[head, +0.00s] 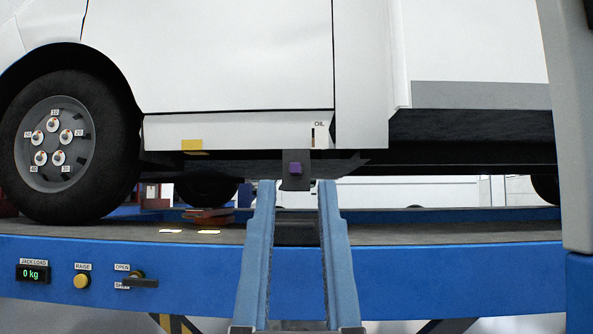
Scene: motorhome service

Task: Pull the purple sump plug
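The purple sump plug (295,168) is a small purple square on a dark grey bracket-like part (295,182) under the white motorhome, below the OIL gauge (316,136). Nothing shows between the fingers, and I cannot tell how far the tips are from the plug in depth.
A blue platform (400,262) runs across below the motorhome. It carries a jack load display (34,273) reading 0 kg, a yellow RAISE button (82,282) and an OPEN lever (140,282). A wheel (68,145) stands at left. A grey upright (570,130) borders the right.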

